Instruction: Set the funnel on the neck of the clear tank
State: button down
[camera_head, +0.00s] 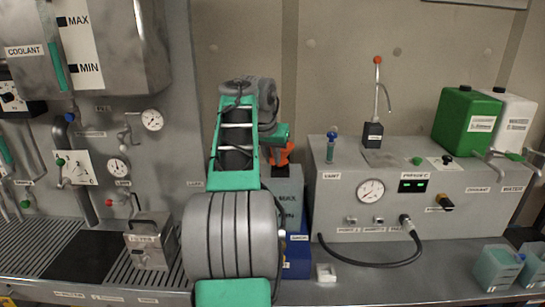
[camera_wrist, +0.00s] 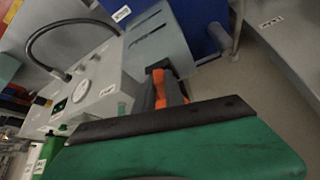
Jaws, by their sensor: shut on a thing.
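The orange funnel (camera_head: 284,153) shows in part in the head view, just under the teal end of my gripper (camera_head: 277,136). In the wrist view, my gripper's dark fingers (camera_wrist: 165,90) are shut on the orange funnel (camera_wrist: 178,86), of which only slivers show. The grey-looking tank with a MAX label (camera_head: 291,188) stands directly below the funnel, partly hidden by my arm. A grey box-like body, seemingly this tank (camera_wrist: 170,35), lies beyond the fingers in the wrist view. Its neck is hidden, and I cannot tell whether the funnel touches it.
A grey console (camera_head: 340,200) with a gauge and a black hose stands right of the tank. A blue box (camera_head: 297,262) is low beside my arm. A green canister (camera_head: 467,121) stands on the console. A small steel box (camera_head: 150,243) sits on the left bench.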

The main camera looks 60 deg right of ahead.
jog(key=shift+f+b, duration=0.75)
jog(key=shift+f, duration=0.25)
jog(key=c, duration=1.3)
grip_release()
jog(key=shift+c, duration=0.2)
